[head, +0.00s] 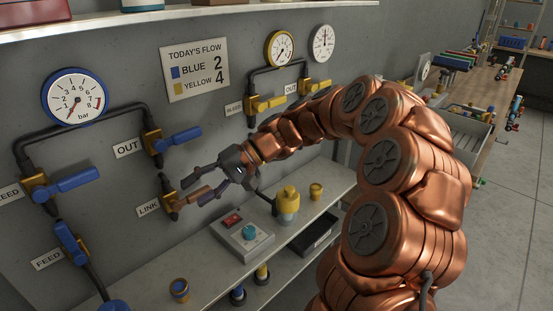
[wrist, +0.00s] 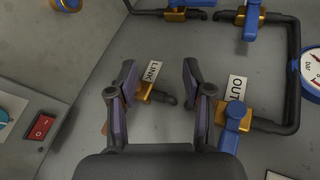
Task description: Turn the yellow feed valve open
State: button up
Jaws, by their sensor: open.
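No yellow-handled valve labelled FEED shows in either view; my arm covers part of the wall below the yellow gauge (head: 279,48). The yellow-handled valves I see are BLEED (head: 266,103) and OUT (head: 314,86), under that gauge. The FEED valve (head: 69,240) at lower left has a blue handle. My gripper (head: 193,184) is open and empty, in front of the wall by the LINK valve (head: 171,197). In the wrist view, the LINK valve (wrist: 155,93) shows between the spread fingers (wrist: 158,78). I cannot tell whether the gripper touches it.
A blue-handled OUT valve (head: 174,140) is close above my gripper. A shelf (head: 205,273) below holds a grey box (head: 244,245) with a red switch, a yellow-topped jar (head: 287,203) and small brass fittings. A sign (head: 195,69) reads blue 2, yellow 4. Open floor lies at right.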

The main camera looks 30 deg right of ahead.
jog(key=w+d+f+m+t+y+b, duration=0.1)
jog(key=w+d+f+m+t, duration=0.15)
jog(key=w+d, duration=0.4)
jog(key=w+d+f+m+t+b, duration=0.1)
jog(key=w+d+t+b, duration=0.2)
jog(key=d, duration=0.7)
jog(key=w+d+f+m+t+h, duration=0.1)
jog(key=d+f+m+t, duration=0.15)
jog(key=d, duration=0.75)
jog(key=w+d+f+m+t+h, duration=0.15)
jog(key=d+f+t, duration=0.25)
jog(key=d, duration=0.5)
jog(key=shift+x, duration=3.45)
jog(key=shift+s+a, duration=0.15)
jog(key=shift+c, duration=0.3)
grip_shut()
